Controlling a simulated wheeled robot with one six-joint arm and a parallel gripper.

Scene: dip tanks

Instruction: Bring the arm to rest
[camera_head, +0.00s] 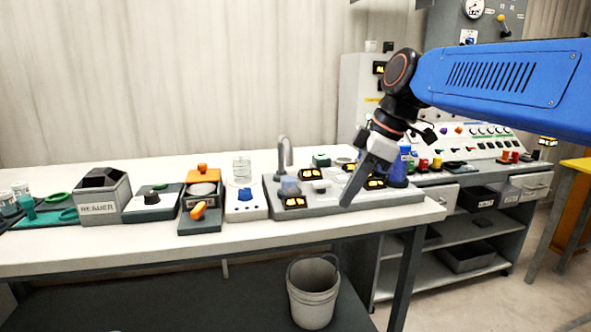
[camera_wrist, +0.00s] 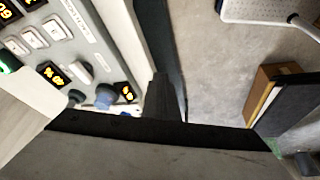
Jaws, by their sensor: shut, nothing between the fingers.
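My gripper (camera_head: 363,182) hangs from my blue arm in the head view, pointing down and a little left. It is over the right part of the grey dip-tank unit (camera_head: 408,197), and its fingers look closed and empty. I cannot tell from the head view how high the tips are above the unit. In the wrist view the dark closed fingers (camera_wrist: 165,98) point at the gap between the unit (camera_wrist: 100,45) and the grey floor. Nothing is held.
On the white bench (camera_head: 150,255) stand a reader box (camera_head: 104,196), an orange-knobbed device (camera_head: 201,205) and a tap (camera_head: 286,150). A bucket (camera_head: 313,292) stands below. A control console (camera_head: 490,145) and shelves (camera_head: 470,240) are behind at right.

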